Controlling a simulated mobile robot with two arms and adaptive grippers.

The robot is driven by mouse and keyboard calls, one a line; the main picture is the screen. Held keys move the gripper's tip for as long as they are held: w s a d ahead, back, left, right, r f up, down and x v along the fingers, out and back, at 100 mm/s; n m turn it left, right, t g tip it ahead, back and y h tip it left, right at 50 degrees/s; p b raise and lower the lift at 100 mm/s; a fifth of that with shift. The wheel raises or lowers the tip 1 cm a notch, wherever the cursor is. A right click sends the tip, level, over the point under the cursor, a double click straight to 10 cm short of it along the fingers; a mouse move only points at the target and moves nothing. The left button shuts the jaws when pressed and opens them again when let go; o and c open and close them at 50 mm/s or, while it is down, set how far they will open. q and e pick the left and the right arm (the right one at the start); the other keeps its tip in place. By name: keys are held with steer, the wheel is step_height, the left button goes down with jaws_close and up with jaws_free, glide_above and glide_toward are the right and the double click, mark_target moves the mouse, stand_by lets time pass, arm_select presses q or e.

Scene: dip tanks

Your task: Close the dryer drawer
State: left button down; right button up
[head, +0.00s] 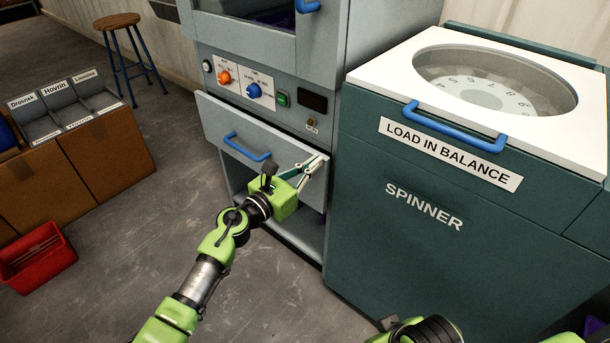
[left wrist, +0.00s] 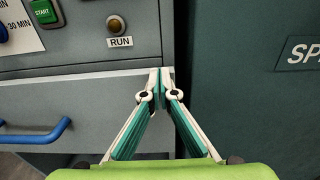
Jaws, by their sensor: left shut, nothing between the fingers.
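The dryer drawer (head: 220,122) is the grey front with a blue handle (head: 247,147), below the dryer's control panel. Its front seems to stand out a little from the cabinet; how deep the gap is I cannot tell. It also fills the lower left of the left wrist view (left wrist: 90,100). My left gripper (head: 314,163) is shut and empty, at the right end of the drawer front. In the left wrist view its fingertips (left wrist: 161,76) meet near the drawer's upper right corner; contact is unclear. Part of my right arm shows at the bottom, but its gripper does not.
The teal spinner (head: 400,240) with a white top stands close on the right. An open lower bay (head: 290,228) is under the drawer. A red bin (head: 40,262), labelled boxes (head: 105,155) and a stool (head: 118,22) are left. The floor between is clear.

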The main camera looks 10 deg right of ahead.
arm_select(q)
steer(key=shift+b+x, duration=0.35)
steer(key=shift+x, duration=0.8)
steer(key=shift+r, duration=0.35)
steer(key=shift+w+a, duration=0.1)
